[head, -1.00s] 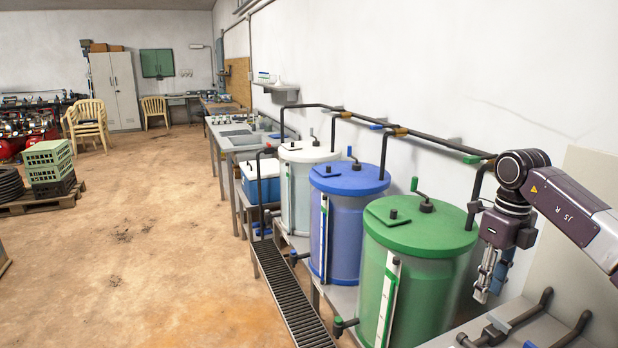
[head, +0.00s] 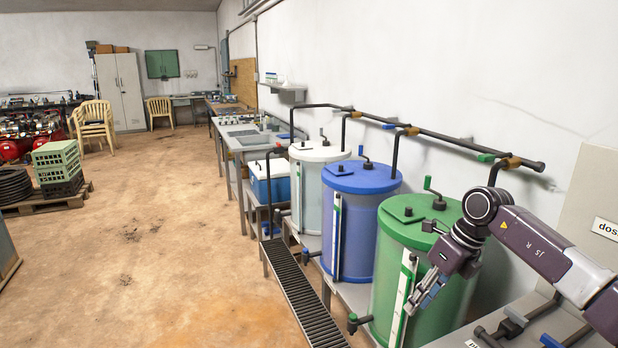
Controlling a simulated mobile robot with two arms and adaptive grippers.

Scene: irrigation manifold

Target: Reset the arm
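My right arm comes in from the right edge, and my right gripper (head: 424,297) points down and to the left. The gap between the fingertips is too small to judge. I cannot tell whether the gripper touches the tank. My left gripper is not in view.
A blue tank (head: 362,235) and a white tank (head: 311,200) stand behind the green one, with a dark pipe (head: 450,136) above. The brown floor at left is wide and clear, up to a pallet with green crates (head: 56,160).

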